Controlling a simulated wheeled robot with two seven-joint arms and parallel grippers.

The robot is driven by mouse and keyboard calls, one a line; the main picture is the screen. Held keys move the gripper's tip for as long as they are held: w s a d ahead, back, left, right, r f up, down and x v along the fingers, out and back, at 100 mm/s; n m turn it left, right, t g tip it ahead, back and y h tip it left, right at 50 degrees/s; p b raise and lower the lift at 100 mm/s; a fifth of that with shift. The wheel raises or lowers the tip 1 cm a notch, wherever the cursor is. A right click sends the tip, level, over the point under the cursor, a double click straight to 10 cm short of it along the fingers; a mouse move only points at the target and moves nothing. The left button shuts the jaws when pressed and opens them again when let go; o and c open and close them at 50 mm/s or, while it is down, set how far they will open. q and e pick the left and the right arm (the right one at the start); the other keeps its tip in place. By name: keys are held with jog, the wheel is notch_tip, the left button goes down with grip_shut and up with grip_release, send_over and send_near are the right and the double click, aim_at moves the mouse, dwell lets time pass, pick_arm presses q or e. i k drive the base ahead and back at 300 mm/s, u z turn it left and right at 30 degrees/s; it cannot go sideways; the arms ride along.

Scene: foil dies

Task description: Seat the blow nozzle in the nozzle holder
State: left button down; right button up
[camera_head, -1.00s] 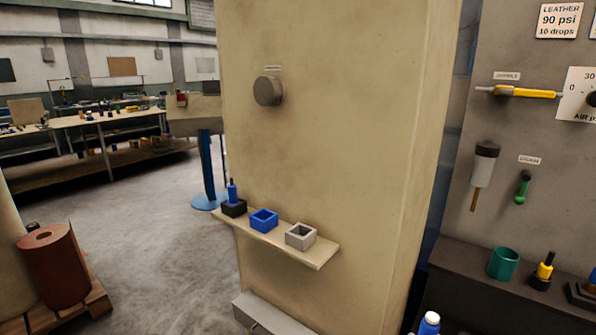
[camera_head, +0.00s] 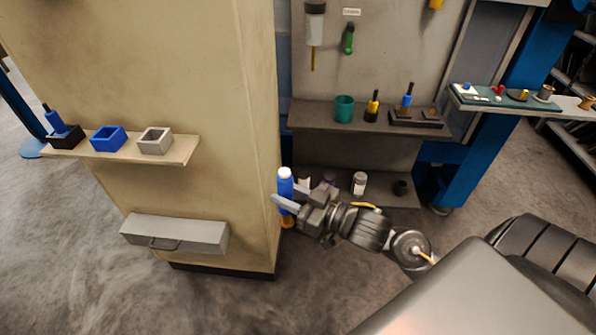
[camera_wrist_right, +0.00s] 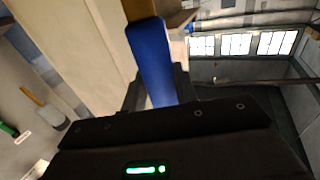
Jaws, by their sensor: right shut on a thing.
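My right gripper (camera_head: 284,200) is shut on an upright blue piece (camera_head: 285,185) with a white top and an orange lower end. It holds the piece in the air beside the right edge of the beige column. The right wrist view shows the blue piece (camera_wrist_right: 152,60) between the fingers, its brownish end at the top edge. I cannot tell for sure that this is the blow nozzle. No holder is clearly marked. The column shelf carries a black block (camera_head: 66,138) with a blue piece in it, an open blue box (camera_head: 108,139) and an open grey box (camera_head: 155,141). My left gripper is out of view.
The beige column (camera_head: 235,180) stands close left of my gripper, with a grey drawer (camera_head: 175,234) below its shelf (camera_head: 180,153). Behind, the dark bench (camera_head: 320,117) holds a teal cup (camera_head: 344,108) and a yellow-black tool (camera_head: 372,106). A bottle (camera_head: 359,184) stands on the lower shelf.

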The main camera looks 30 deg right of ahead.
aim_at(400, 184)
jog(key=z, duration=1.5)
